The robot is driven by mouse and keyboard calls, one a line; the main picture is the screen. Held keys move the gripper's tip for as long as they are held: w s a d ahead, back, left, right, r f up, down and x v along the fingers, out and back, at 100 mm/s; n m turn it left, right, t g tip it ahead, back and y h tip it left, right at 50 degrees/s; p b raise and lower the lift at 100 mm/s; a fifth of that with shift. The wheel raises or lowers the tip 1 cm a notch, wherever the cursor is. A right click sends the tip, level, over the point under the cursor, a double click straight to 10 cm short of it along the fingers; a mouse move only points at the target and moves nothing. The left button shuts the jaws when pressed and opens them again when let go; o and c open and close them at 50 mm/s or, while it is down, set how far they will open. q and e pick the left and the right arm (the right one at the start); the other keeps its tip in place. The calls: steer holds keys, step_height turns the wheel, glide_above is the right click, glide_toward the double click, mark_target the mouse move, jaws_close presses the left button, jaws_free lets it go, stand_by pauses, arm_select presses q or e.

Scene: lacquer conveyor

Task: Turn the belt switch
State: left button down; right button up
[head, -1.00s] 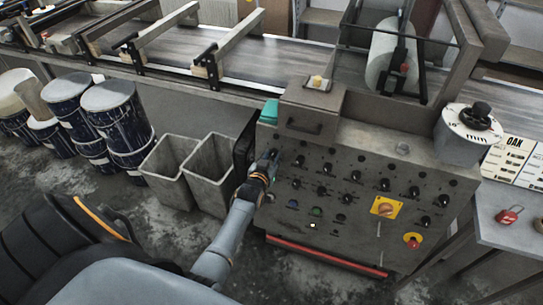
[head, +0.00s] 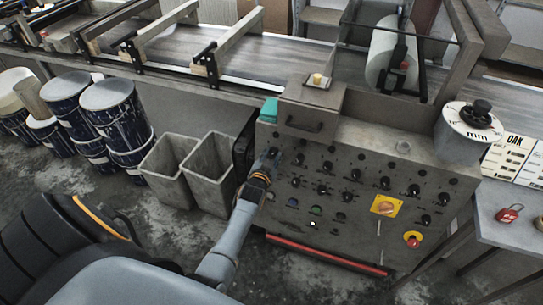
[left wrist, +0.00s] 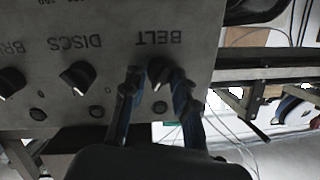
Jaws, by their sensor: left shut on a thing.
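The control panel (head: 345,225) is a worn grey box with rows of black knobs. My left gripper (head: 272,158) is at the panel's upper left corner, with the arm reaching up from below. In the left wrist view the belt switch (left wrist: 158,72) is a black knob with a pale pointer mark, beside the upside-down word BELT. My left gripper (left wrist: 158,95) is shut on it, one finger on each side. In the head view the gripper hides this knob. The discs knob (left wrist: 78,76) is beside it, untouched. My right gripper is not in view.
Two grey bins (head: 208,172) stand left of the panel, near my left arm. Blue-stained drums (head: 112,110) stand farther left. The conveyor (head: 270,60) runs behind. A red emergency button (head: 413,240) and a yellow-plated rotary switch (head: 384,206) are lower right on the panel.

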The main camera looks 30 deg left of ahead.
arm_select(q)
steer(key=c, duration=1)
jaws_free()
steer(key=shift+c, duration=0.2)
steer(key=v, duration=1.2)
steer(key=shift+f, duration=0.1)
